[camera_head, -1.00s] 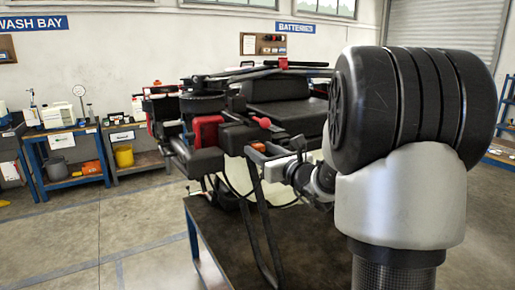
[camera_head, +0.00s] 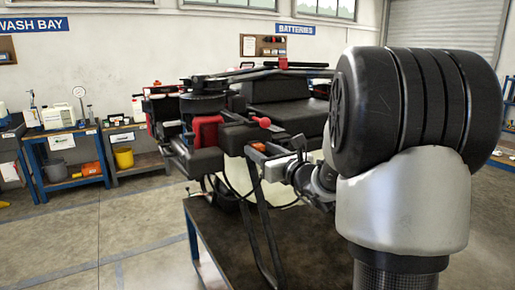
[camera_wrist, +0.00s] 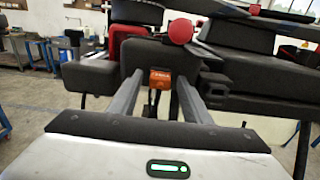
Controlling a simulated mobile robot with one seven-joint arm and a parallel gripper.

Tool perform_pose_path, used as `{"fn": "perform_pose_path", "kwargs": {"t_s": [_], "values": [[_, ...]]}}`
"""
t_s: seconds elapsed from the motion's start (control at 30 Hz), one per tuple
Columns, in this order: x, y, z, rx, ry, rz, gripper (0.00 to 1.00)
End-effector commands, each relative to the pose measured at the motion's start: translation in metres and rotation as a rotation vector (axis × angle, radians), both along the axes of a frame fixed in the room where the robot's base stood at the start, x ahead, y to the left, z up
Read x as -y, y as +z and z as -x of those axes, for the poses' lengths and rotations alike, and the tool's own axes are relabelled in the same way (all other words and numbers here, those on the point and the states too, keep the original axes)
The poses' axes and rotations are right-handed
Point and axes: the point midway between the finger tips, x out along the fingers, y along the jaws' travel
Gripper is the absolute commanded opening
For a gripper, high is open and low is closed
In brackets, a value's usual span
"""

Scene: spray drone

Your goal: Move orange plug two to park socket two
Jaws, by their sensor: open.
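An orange plug (camera_wrist: 161,77) with dark lettering sits at the front of the drone (camera_wrist: 235,75), with a dark cable hanging below it. In the head view a small orange patch, the plug (camera_head: 258,147), shows on the near side of the drone (camera_head: 206,160). My gripper (camera_wrist: 161,82) is open, with one finger on each side of the plug in the wrist view. I cannot tell whether the fingers touch it. In the head view my gripper (camera_head: 268,157) is small and partly merged with the drone's parts. I cannot make out park socket two.
The drone stands on a dark-topped table (camera_head: 222,235). A red ball-shaped knob (camera_wrist: 180,32) is just above the plug, and black drone arms lie close on both sides. Blue benches (camera_head: 65,160) stand at the left wall. The floor at left is clear.

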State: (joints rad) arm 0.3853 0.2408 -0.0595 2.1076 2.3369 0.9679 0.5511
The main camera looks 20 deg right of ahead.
Motion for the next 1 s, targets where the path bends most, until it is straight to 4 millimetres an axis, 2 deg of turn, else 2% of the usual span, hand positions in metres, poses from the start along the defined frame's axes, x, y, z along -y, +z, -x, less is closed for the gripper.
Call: {"fn": "perform_pose_path", "kwargs": {"t_s": [0.47,0.73,1.0], "values": [[-0.0001,0.0002,0.0000,0.000,0.000,0.000,0.44],[-0.0001,0.0001,0.0000,0.000,0.000,0.000,0.00],[0.0009,-0.0003,0.0034,0.000,0.000,0.000,0.00]]}}
